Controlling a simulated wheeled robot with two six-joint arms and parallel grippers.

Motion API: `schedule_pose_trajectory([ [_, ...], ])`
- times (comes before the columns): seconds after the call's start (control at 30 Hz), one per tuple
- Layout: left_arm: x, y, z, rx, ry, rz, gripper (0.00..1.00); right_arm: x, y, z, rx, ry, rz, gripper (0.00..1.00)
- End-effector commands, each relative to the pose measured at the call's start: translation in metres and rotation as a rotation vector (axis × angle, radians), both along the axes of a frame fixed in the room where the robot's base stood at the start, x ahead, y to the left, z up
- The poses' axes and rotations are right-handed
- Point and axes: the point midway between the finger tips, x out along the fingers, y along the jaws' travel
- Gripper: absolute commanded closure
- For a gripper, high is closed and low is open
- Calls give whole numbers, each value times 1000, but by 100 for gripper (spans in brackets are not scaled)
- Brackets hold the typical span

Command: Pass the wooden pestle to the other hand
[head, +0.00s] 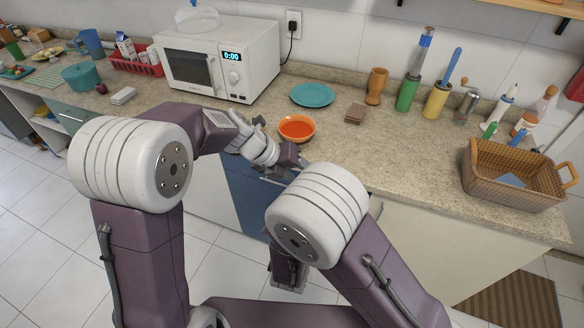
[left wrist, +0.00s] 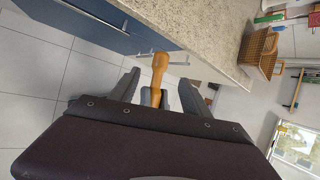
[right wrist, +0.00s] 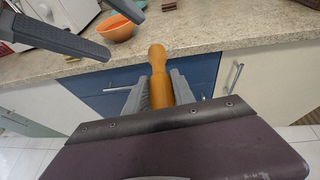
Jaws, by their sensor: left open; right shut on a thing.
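The wooden pestle (right wrist: 158,72) is held in my right gripper (right wrist: 160,88), its rounded end pointing away from the wrist and its lower part between the fingers. My left gripper (left wrist: 160,90) is open and empty. In the left wrist view the pestle (left wrist: 158,72) appears between its fingers, but farther off. In the right wrist view the left gripper's two fingers (right wrist: 90,28) reach in from the upper left, apart from the pestle. In the head view the left gripper (head: 292,158) is at the counter's front edge; the pestle is hidden there behind my right arm.
The counter (head: 340,150) edge is close to both grippers. An orange bowl of red contents (head: 297,128) stands near that edge by the left gripper. A microwave (head: 220,65), teal plate (head: 313,95), wooden cup (head: 377,86) and wicker basket (head: 515,178) stand farther off.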

Motion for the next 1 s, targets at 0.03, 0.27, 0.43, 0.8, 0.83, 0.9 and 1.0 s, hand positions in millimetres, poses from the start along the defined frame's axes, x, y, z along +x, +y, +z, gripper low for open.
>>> schedule_pose_trajectory([
  [0.03, 2, -7, -11, 0, 5, -4, 45, 0, 0, 0, 0, 0, 0, 100],
  [0.27, 16, -32, -50, 2, 3, -2, 45, 0, 0, 0, 0, -1, 0, 100],
  [0.43, 23, -42, -64, 2, 0, -2, 45, 0, 0, 0, 0, -1, 0, 100],
  [0.8, 24, -44, -67, 2, -2, -2, 56, 0, 0, 0, 0, -1, 0, 100],
  [0.83, 24, -44, -67, 2, -2, -2, 64, 0, 0, 0, 0, -1, 0, 100],
  [0.9, 24, -44, -67, 2, -2, -2, 84, 0, 0, 0, 0, 0, 0, 100],
  [1.0, 24, -44, -67, 2, -2, -2, 100, 0, 0, 0, 0, -1, 0, 100],
])
